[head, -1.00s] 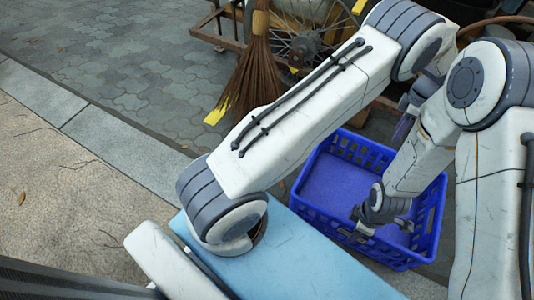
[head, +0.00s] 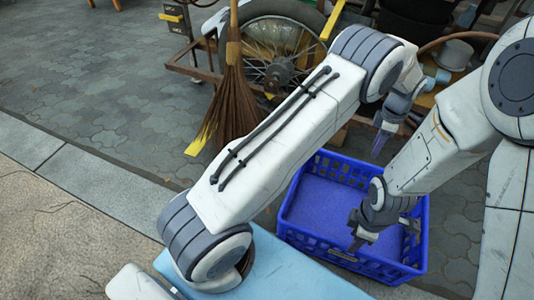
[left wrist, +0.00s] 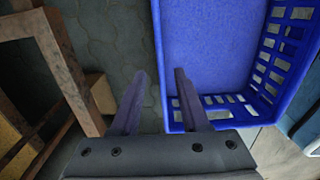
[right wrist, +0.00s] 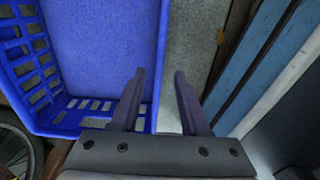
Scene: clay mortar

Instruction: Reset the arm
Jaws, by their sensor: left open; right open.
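My left arm crosses the head view from the lower left, and its gripper (head: 384,135) hangs open and empty near the far right edge of the blue plastic crate (head: 300,238). The left wrist view shows its two fingers (left wrist: 158,85) apart, with the crate (left wrist: 205,50) to their right. My right gripper (head: 385,232) is open and empty over the crate in the head view. Its fingers (right wrist: 161,82) are apart in the right wrist view, with the crate (right wrist: 90,40) mostly to their left. The crate looks empty; my right arm hides part of it.
A light blue surface (head: 285,272) lies in front of the crate. Behind stand a straw broom (head: 232,100) and a cart with a spoked wheel (head: 280,50). Grey paving (head: 90,90) is clear at left. A wooden frame (left wrist: 65,70) is near my left gripper.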

